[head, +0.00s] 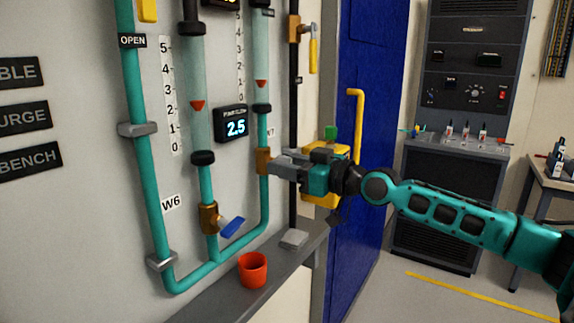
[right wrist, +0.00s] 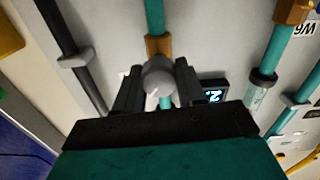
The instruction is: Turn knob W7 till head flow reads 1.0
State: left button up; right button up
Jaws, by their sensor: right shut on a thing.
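Knob W7, a grey rounded knob (right wrist: 158,76), sits on a brass valve body (head: 263,161) low on the right teal pipe. The valve body also shows in the right wrist view (right wrist: 158,46). My right gripper (head: 283,166) reaches in from the right and is shut on the knob, with one finger on each side of it in the right wrist view (right wrist: 157,90). In the head view the gripper hides the knob. The W7 label (head: 270,132) is partly covered. The flow display (head: 235,127) reads 2.5. My left gripper is not in view.
Valve W6 (head: 209,218) with a blue lever (head: 232,228) is lower left. A black pipe (head: 293,120) and a blue door (head: 365,130) stand to the right.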

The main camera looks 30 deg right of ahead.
jog(key=shift+f+n+b, duration=0.15)
jog(key=shift+n+b, duration=0.25)
jog(key=shift+b, duration=0.7)
jog(key=shift+n+b, duration=0.3)
jog(key=shift+b, duration=0.1)
jog(key=shift+r, duration=0.3)
jog(key=o, duration=0.8)
jog(key=shift+o, duration=1.2)
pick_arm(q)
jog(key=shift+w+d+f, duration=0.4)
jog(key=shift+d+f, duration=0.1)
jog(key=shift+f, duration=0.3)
pick_arm(e)
jog(key=shift+f, duration=0.1)
